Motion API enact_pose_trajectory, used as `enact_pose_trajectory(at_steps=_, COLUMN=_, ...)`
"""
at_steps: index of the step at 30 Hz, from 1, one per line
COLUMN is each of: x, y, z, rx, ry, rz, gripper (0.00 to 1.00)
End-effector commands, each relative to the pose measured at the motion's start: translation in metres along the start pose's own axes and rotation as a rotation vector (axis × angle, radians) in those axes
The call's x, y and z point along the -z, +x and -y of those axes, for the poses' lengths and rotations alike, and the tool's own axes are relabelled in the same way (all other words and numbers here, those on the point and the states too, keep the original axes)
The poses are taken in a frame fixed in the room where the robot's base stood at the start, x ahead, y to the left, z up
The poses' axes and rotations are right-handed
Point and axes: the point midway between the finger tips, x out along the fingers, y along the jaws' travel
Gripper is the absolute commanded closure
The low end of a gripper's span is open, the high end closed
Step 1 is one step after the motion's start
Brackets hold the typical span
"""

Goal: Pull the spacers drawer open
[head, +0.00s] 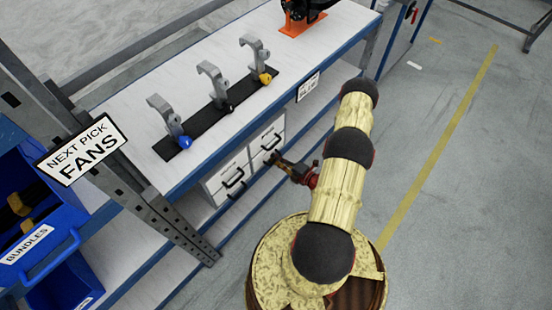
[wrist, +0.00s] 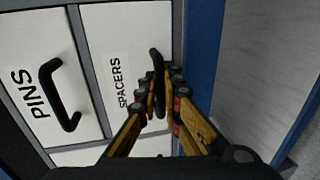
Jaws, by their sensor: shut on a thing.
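The white spacers drawer (wrist: 128,40) fills the middle of the wrist view, with its "SPACERS" label beside a black bar handle (wrist: 157,65). My gripper (wrist: 159,97) is shut on this handle, with its fingers on either side of it. The drawer front looks about level with the grey frame around it. In the head view my gripper (head: 283,165) reaches the drawer unit under the bench from the right. The fingers and the arm hide part of the spacers drawer there.
The white pins drawer (wrist: 38,75) with its own black handle (wrist: 60,95) is left of the spacers drawer. The bench top (head: 200,70) above holds several grey hooked clamps (head: 212,85). Blue bins (head: 40,220) stand at the left. Floor (head: 450,170) at the right is clear.

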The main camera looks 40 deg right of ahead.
Motion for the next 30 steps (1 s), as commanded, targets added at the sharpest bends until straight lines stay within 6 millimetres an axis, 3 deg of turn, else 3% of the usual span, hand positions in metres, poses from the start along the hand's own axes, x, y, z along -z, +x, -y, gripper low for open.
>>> enact_pose_trajectory(at_steps=8, x=-0.002, y=-0.037, z=0.008, rx=0.002, ry=0.004, rz=0.007, gripper=1.0)
enact_pose_trajectory(at_steps=21, x=-0.002, y=-0.136, z=0.03, rx=0.002, ry=0.001, rz=0.009, gripper=1.0)
enact_pose_trajectory(at_steps=30, x=-0.001, y=-0.179, z=0.04, rx=0.002, ry=0.0, rz=0.004, gripper=1.0)
